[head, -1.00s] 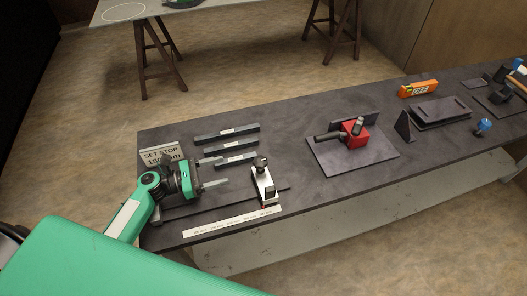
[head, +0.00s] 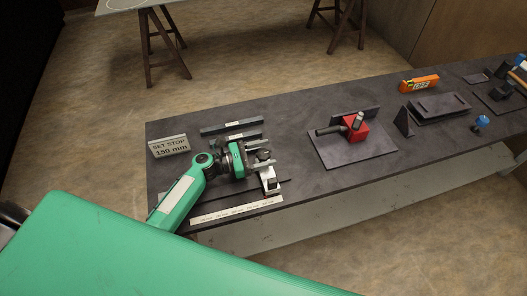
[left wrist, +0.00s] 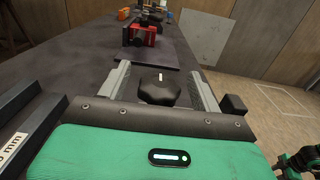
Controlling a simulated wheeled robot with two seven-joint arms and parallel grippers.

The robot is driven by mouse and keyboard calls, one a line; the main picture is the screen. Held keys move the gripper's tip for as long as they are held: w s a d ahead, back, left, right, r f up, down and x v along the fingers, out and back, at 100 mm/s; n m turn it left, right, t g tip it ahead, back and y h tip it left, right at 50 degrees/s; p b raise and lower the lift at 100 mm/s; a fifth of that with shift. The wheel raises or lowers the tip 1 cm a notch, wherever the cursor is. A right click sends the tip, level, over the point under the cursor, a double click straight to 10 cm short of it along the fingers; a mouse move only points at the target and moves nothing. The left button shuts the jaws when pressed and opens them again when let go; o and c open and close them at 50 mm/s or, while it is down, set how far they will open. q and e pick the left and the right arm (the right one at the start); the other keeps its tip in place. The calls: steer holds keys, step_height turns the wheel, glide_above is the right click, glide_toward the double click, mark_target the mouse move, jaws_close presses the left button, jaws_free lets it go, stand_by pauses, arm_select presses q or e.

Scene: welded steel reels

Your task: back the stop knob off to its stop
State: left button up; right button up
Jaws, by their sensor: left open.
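The stop (head: 270,182) is a small pale metal block on the bench, beside the scale strip. Its black lobed knob (left wrist: 160,89) with a white mark sits on top. My left gripper (head: 267,157) is open, with one finger on each side of the knob. In the left wrist view the knob stands between the two grey fingers with a gap at each side, so no grip shows. In the head view the fingers partly hide the knob. A green and dark part of mine, perhaps the right gripper, shows at the lower right of the left wrist view.
A white scale strip (head: 237,209) lies along the front edge. A sign (head: 169,146) reads "SET STOP 150 mm". Dark bars (head: 233,127) lie behind my gripper. A red clamp block (head: 354,131) on a dark plate stands to the right, with clear bench between.

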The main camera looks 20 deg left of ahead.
steer(key=shift+s, duration=0.15)
arm_select(q)
steer(key=c, duration=1)
arm_select(e)
steer(key=shift+a, duration=0.35)
arm_select(q)
steer(key=shift+n+t+y, duration=0.6)
steer(key=shift+t, duration=0.2)
steer(key=shift+n+t+y+p, duration=0.45)
steer(key=shift+n+t+y, duration=0.55)
steer(key=shift+t+y, duration=0.1)
steer(key=shift+n+t+y, duration=1.2)
steer(key=shift+n+y, duration=0.2)
steer(key=shift+y, duration=0.5)
arm_select(e)
steer(key=shift+d+r, duration=0.2)
steer(key=shift+d, duration=0.15)
arm_select(q)
steer(key=shift+b, duration=0.3)
arm_select(e)
steer(key=shift+a, duration=0.25)
arm_select(q)
steer(key=o, duration=1)
